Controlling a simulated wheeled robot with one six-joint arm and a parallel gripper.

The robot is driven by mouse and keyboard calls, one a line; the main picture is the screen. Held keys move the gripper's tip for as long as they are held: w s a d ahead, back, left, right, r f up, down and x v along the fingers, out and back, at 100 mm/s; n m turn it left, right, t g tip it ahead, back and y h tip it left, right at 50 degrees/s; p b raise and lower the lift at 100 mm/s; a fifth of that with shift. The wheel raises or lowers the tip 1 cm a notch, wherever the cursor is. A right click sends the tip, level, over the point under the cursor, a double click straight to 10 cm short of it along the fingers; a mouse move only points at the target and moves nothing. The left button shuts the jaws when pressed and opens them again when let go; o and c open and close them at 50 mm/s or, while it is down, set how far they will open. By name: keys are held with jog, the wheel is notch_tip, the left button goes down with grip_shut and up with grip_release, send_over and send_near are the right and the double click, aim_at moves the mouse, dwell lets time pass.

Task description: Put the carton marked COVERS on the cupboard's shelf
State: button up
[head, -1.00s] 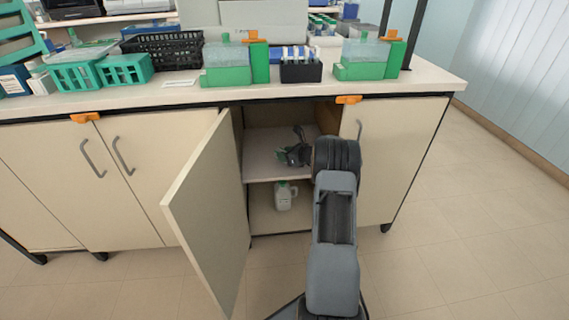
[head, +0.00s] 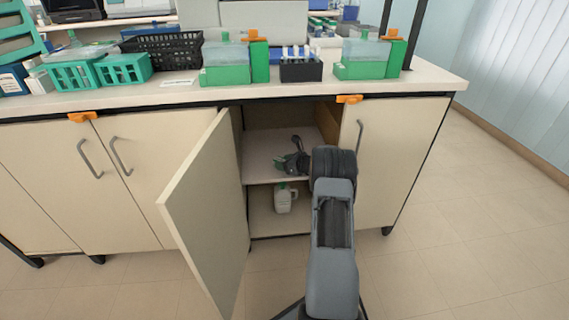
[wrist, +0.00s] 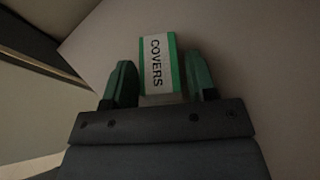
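The carton marked COVERS (wrist: 158,65) is white with green edges and lies between the two green fingers of my gripper (wrist: 160,82) in the wrist view. In the head view my gripper (head: 290,162) is inside the open cupboard, low over the shelf (head: 262,150). The carton is too small and dark to make out there. Whether it touches the shelf is hard to tell.
The cupboard's left door (head: 205,210) stands open and its right door (head: 390,160) is shut. A white jug (head: 284,200) with a green cap stands in the compartment below the shelf. The counter above (head: 180,92) carries racks, a black basket and green-based tanks.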

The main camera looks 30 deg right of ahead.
jog(key=shift+o, duration=0.8)
